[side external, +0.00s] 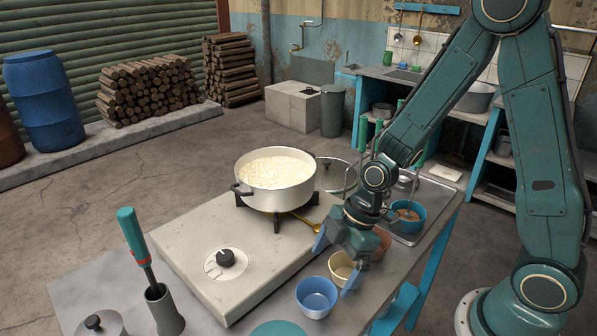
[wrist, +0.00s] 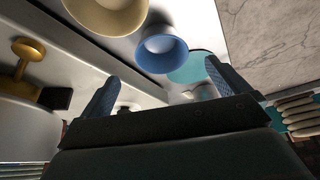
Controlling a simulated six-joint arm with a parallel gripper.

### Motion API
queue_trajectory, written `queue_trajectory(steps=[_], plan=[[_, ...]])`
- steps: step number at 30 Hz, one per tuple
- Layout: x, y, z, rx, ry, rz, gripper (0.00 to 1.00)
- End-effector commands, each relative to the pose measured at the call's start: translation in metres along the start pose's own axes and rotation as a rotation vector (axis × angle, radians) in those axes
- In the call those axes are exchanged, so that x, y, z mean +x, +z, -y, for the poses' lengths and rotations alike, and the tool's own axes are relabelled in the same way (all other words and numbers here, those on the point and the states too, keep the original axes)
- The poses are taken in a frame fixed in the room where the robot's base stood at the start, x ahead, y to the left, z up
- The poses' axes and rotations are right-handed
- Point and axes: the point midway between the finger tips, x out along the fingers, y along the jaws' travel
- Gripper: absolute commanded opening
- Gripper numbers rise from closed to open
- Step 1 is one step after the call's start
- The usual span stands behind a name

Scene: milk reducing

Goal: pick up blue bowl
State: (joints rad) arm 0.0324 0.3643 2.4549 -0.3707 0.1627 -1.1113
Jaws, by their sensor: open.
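The blue bowl (side external: 316,297) stands upright near the front edge of the grey table and looks empty. It also shows in the wrist view (wrist: 162,53), just beyond the fingertips and roughly between them. My gripper (side external: 336,262) is open and empty, with blue finger pads spread apart. In the side view it hangs above and behind the blue bowl, over a cream bowl (side external: 342,268) that it partly covers. The wrist view shows both fingers (wrist: 160,78) clear of the blue bowl's rim.
A stove (side external: 200,255) bears a white pot (side external: 258,204) of pale milk. A brown bowl (side external: 382,240) stands behind the cream bowl. A teal disc (side external: 278,328) lies in front of the blue bowl. A green-handled tool (side external: 132,235) stands in a holder at the left.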

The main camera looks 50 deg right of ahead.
Motion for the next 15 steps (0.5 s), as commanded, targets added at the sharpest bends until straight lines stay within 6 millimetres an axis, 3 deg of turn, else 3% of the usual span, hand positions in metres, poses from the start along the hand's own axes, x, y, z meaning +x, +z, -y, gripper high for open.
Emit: queue_trajectory(steps=[9,15], plan=[[0.031,0.000,0.001,0.000,-0.002,0.002,1.00],[0.041,0.000,0.000,0.000,0.000,0.001,1.00]])
